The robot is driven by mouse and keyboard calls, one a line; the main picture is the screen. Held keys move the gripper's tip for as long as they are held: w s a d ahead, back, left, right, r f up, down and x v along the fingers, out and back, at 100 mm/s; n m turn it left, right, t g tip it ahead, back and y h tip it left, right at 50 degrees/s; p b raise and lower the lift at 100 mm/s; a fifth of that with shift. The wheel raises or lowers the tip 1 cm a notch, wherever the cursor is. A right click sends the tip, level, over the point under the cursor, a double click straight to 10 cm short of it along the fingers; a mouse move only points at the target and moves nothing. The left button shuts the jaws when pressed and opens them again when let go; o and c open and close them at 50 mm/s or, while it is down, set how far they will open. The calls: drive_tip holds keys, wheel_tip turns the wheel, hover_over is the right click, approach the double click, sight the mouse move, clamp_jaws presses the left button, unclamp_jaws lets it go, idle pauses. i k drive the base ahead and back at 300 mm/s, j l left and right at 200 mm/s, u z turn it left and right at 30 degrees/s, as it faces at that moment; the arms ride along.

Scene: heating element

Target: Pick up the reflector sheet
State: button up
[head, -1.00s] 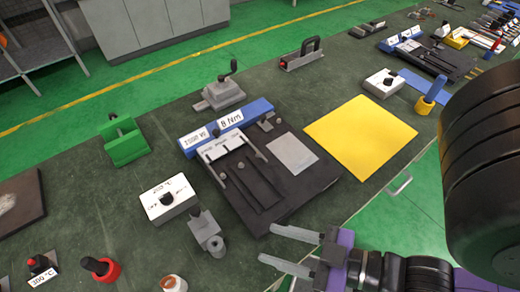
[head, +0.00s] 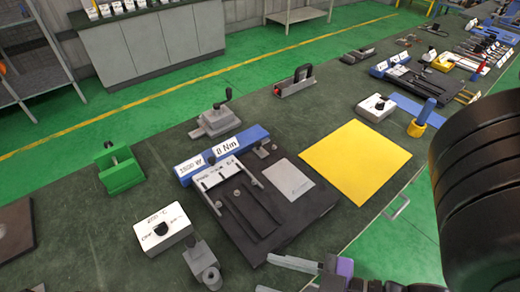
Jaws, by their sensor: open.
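A small flat silver-grey sheet (head: 289,178), which looks like the reflector sheet, lies on the right part of a black fixture plate (head: 316,203). My gripper (head: 272,277) is at the bottom edge of the head view, below and in front of the fixture. It is open and empty, apart from the sheet, with its fingers pointing left. The lower finger and the wrist are partly cut off by the picture edge.
A yellow sheet (head: 356,162) lies right of the fixture. A blue bar (head: 221,150) with labels stands behind it. A white control box (head: 164,230), a grey clamp (head: 202,264) and a green block (head: 120,169) are to the left. Bare bench lies between them.

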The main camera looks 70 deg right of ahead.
sight(288, 180)
drive_tip(key=i+j+z, duration=0.1)
drive_tip(key=j+z, duration=0.2)
drive_tip(key=j, duration=0.6)
drive_tip(key=j+z, duration=0.3)
drive_tip(key=j, duration=0.6)
